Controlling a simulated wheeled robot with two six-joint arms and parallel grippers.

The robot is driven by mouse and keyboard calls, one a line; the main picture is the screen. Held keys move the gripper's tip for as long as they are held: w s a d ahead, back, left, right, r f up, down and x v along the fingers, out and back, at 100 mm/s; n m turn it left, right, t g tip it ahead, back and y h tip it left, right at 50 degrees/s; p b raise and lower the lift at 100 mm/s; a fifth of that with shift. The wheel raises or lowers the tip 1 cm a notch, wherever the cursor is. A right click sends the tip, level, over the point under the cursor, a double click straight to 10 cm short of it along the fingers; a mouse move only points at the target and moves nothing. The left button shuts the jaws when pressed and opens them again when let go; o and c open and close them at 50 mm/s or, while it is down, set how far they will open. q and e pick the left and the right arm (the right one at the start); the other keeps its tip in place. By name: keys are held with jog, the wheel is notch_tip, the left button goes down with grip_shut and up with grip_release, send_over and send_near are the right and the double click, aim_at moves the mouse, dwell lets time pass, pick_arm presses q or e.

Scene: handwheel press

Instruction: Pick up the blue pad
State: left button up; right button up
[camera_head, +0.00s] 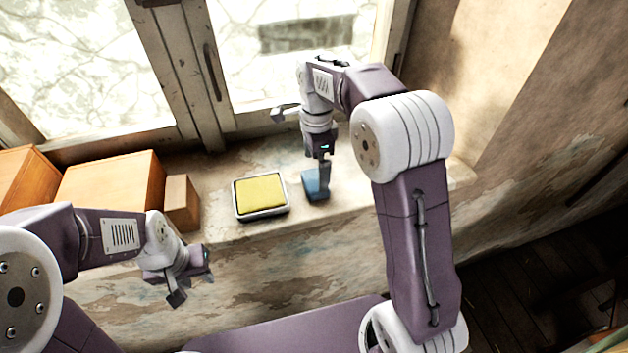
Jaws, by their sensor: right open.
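A blue pad (314,186) is on the stone sill, to the right of a yellow pad. My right gripper (323,172) points down right above the blue pad, its fingers at the pad's upper part. It is open, and it hides some of the pad. I cannot tell whether the fingers touch it. My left gripper (190,288) hangs in front of the sill at the lower left, away from the blue pad; its finger gap is not clear.
Wooden boxes (115,186) and a small block (181,203) stand at the left of the sill. Window frames (200,75) rise behind; a wall (500,90) is at right.

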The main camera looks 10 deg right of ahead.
aim_at(315, 179)
jog(key=shift+s+f, duration=0.2)
jog(key=shift+f, duration=0.1)
notch_tip(315, 179, down, 4)
jog(key=shift+s+a+p, duration=0.15)
jog(key=shift+p, duration=0.5)
jog(key=shift+w+f, duration=0.25)
jog(key=shift+f, duration=0.05)
jog(key=shift+s+r, duration=0.1)
jog(key=shift+s, duration=0.1)
jog(key=c, duration=1.3)
jog(key=shift+w, duration=0.1)
